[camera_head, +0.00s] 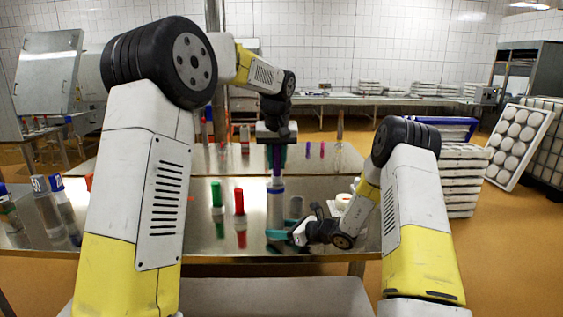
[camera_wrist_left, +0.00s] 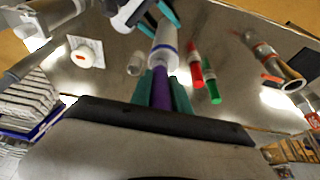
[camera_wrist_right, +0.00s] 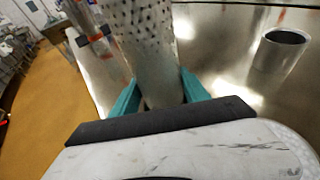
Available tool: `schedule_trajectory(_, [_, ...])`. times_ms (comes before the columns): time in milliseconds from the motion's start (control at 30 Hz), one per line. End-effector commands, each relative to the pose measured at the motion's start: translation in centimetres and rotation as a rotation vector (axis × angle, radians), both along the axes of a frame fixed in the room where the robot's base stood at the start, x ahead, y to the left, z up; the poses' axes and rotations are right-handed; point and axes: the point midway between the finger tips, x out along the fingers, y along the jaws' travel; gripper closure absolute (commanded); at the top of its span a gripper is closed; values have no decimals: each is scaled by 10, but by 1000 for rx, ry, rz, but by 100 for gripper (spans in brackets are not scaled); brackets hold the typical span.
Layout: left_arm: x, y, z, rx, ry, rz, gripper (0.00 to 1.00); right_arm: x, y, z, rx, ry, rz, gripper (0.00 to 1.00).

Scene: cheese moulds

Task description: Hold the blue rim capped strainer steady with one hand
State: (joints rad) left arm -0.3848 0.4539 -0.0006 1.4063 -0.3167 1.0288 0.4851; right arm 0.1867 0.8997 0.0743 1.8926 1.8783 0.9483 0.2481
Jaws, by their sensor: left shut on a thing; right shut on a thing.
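The blue rim capped strainer (camera_head: 275,205) stands upright on the metal table, a pale perforated tube with a blue band near its top. It also shows in the left wrist view (camera_wrist_left: 163,40), and its holes show in the right wrist view (camera_wrist_right: 148,40). My right gripper (camera_head: 277,233) is shut on its lower part from the side. My left gripper (camera_head: 276,148) is above it, shut on a purple shaft (camera_head: 276,160) that points down in line with the strainer. The shaft's lower end meets the strainer's top; I cannot tell whether it goes inside.
Red (camera_head: 239,201) and green (camera_head: 217,195) capped tubes stand left of the strainer. A metal cup (camera_wrist_right: 278,52) stands near it in the right wrist view. A white piece with a red spot (camera_wrist_left: 85,52) lies nearby. Several more tubes stand at the table's left end.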

Motion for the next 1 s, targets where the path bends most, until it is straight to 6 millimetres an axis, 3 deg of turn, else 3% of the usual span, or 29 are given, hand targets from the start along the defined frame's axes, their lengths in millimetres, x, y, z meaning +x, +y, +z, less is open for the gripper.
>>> schedule_trajectory(167, [1, 18, 0, 1, 1, 4, 100, 0, 0, 0, 0, 0, -1, 70])
schedule_trajectory(300, [1, 15, 22, -2, -2, 2, 100, 0, -1, 0, 0, 1, -1, 70])
schedule_trajectory(1000, [1, 15, 80, 0, 0, 0, 100, 0, 0, 0, 0, 0, 0, 70])
